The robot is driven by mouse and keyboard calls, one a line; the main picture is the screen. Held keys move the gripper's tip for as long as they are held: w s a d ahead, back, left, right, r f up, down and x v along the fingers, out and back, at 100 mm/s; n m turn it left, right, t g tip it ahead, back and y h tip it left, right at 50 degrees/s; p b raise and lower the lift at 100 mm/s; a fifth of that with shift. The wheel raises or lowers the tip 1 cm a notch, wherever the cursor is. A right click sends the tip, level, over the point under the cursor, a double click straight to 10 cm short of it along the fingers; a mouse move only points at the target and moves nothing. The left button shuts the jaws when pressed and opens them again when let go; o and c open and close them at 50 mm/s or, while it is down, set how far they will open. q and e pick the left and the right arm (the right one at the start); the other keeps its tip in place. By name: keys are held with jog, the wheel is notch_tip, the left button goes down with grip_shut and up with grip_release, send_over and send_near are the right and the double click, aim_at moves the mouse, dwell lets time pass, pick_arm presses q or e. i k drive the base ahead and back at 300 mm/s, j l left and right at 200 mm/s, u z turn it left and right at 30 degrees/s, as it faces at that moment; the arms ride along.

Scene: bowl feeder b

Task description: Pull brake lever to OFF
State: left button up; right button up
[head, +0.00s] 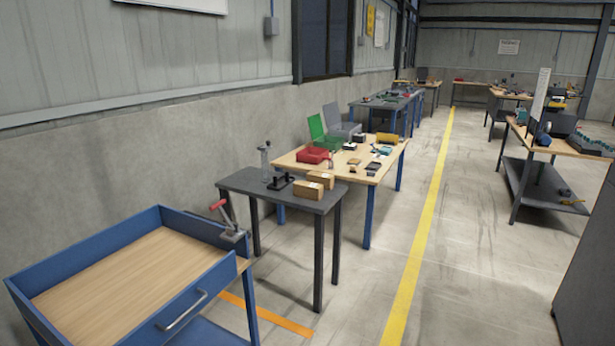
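A lever with a red grip (218,204) stands at the right rear corner of a blue cart. Its grey shaft rises from a metal base (232,235) and leans to the upper left. I see no ON or OFF marking on it at this size. Neither of my grippers shows in the head view.
The blue cart (75,250) has a wooden top and a metal handle (183,311) on its front side. A dark table (270,190) with small boxes (308,190) stands behind it. A yellow floor line (417,250) runs along the open aisle to the right.

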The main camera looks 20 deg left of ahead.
aim_at(217, 205)
jog(key=i+u, duration=0.2)
jog(key=i, duration=0.35)
jog(key=i+u, duration=0.2)
jog(key=i, duration=0.3)
jog(key=i+u, duration=0.25)
jog(key=i, duration=0.3)
jog(key=i+l+u, duration=0.2)
jog(key=i, duration=0.3)
jog(key=l+u, duration=0.15)
jog(key=u, duration=0.8)
jog(key=j+u, duration=0.1)
jog(key=u, duration=0.25)
